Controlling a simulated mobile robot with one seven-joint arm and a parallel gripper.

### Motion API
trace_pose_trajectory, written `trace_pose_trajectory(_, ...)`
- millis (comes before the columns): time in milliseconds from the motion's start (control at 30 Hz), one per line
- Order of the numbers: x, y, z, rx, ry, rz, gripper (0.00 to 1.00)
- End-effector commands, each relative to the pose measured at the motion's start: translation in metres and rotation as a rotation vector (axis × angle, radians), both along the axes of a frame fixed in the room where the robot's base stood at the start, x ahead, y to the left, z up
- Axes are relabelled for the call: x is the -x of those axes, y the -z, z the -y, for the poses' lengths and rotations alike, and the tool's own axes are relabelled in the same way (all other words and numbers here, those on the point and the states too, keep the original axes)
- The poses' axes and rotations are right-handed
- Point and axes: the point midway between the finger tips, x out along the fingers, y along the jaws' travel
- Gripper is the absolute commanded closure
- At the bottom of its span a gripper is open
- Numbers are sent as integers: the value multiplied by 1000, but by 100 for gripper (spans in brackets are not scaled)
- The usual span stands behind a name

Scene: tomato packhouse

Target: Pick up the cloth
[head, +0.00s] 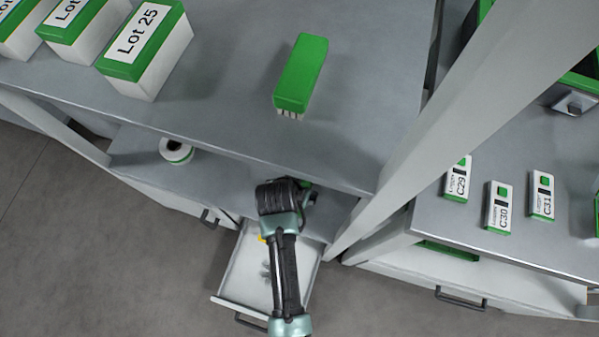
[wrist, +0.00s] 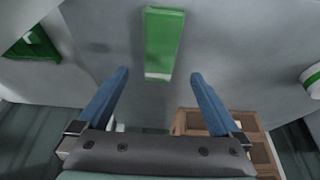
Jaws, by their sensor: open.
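A flat green strip with a pale band at its near end, probably the cloth (wrist: 163,42), lies on a grey surface in the wrist view. It is ahead of and between the blue fingertips of my gripper (wrist: 160,76), apart from both. My gripper is open and empty. In the head view my gripper (head: 287,196) is over the lower shelf, below the tabletop's front edge. A bit of green shows beside it there, mostly hidden, so I cannot tell if it is the same cloth.
A green block with bristle-like ends (head: 301,74) and boxes marked Lot 25 (head: 142,45) stand on the tabletop. A white roll (head: 175,151) is on the lower shelf. An open drawer (head: 241,275) is below my arm. A post (head: 455,120) rises at right. A brown divided box (wrist: 262,150) shows at wrist.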

Motion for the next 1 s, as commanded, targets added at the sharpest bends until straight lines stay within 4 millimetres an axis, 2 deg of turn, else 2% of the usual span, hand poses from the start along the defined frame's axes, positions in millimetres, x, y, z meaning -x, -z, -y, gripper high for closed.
trace_pose_trajectory(33, -3, 11, 1, 1, 0, -1, 0)
trace_pose_trajectory(267, -10, 26, 3, 0, 0, 0, 0)
trace_pose_trajectory(600, -22, 70, 9, 1, 1, 0, 0)
trace_pose_trajectory(900, -24, 72, 9, 0, 0, 1, 0)
trace_pose_trajectory(933, -24, 72, 9, 0, 0, 1, 2)
trace_pose_trajectory(1000, -24, 72, 9, 0, 0, 1, 14)
